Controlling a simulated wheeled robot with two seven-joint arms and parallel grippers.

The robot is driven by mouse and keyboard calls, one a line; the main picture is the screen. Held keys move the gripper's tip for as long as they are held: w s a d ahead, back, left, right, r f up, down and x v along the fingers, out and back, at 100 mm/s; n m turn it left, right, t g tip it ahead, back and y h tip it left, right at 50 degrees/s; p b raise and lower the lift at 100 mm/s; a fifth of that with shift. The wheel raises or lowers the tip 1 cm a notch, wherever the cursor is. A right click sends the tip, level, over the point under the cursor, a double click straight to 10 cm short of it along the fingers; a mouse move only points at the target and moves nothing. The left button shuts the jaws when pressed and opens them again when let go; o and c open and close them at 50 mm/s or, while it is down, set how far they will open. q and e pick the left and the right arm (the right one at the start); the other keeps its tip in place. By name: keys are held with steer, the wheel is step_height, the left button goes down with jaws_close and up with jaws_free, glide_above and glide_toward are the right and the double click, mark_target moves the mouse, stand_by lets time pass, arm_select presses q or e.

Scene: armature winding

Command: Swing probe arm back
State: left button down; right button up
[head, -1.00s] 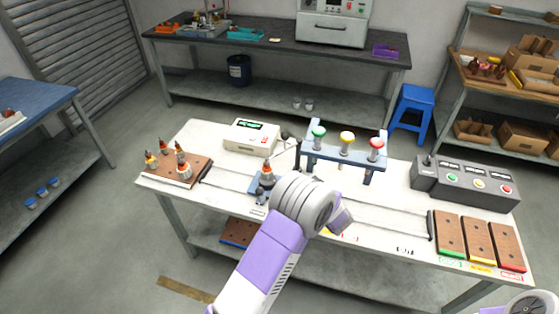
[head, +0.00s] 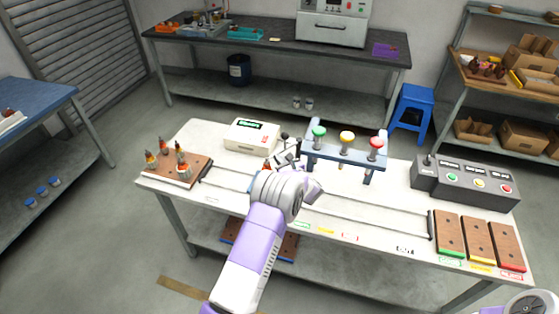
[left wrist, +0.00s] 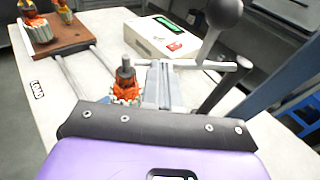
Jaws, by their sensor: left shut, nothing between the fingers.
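The probe arm shows in the left wrist view as a dark ball knob (left wrist: 225,12) on a rod, with a pale crossbar and a dark post. In the head view its small dark knob (head: 285,135) shows just above my left gripper (head: 287,153). My left gripper also shows in the left wrist view (left wrist: 160,72); its fingers are shut and empty, close to the crossbar. I cannot tell whether they touch it. An orange-wound armature (left wrist: 126,92) stands just left of the fingers, mostly hidden by my arm in the head view. My right gripper is out of view.
A white meter box (head: 251,135) stands behind the fingers. A wooden board with several armatures (head: 178,171) lies left. The right table middle is clear.

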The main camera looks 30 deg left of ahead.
arm_select(q)
steer(key=shift+a, duration=0.15)
stand_by(0.3)
steer(key=a+b, duration=0.2)
steer(key=a, duration=0.1)
steer(key=shift+w+a+f+b, duration=0.1)
steer(key=shift+w+f+b, duration=0.05)
steer(key=shift+w+b, duration=0.2)
steer(key=shift+r+b+x, duration=0.15)
steer(key=shift+b+x, duration=0.35)
steer(key=shift+x, duration=0.4)
steer(key=shift+r+b+x, duration=0.2)
steer(key=shift+b+x, duration=0.3)
steer(key=shift+x, duration=0.4)
steer(key=shift+a+r, duration=0.1)
steer(key=shift+a, duration=0.1)
steer(key=shift+s, duration=0.1)
steer(key=v, duration=0.7)
steer(key=shift+d, duration=0.25)
steer(key=shift+s+r, duration=0.1)
